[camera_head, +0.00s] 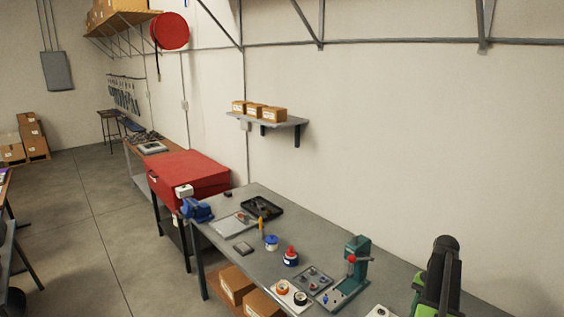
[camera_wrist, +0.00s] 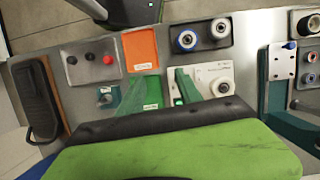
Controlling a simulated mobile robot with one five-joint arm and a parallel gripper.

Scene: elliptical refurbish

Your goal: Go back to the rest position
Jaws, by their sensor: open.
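My gripper (camera_wrist: 160,92) shows in the wrist view as two green fingers reaching up from a black and green body, spread apart with nothing held between them. They are above the bench top, over a green square (camera_wrist: 152,92) and a white plate (camera_wrist: 214,78). In the head view my folded green and black arm stands at the right edge over the near end of the grey workbench (camera_head: 225,262); the fingertips cannot be made out there.
A teal press (camera_head: 352,262) stands on the bench near my arm. A red chest (camera_head: 185,172) is beyond.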

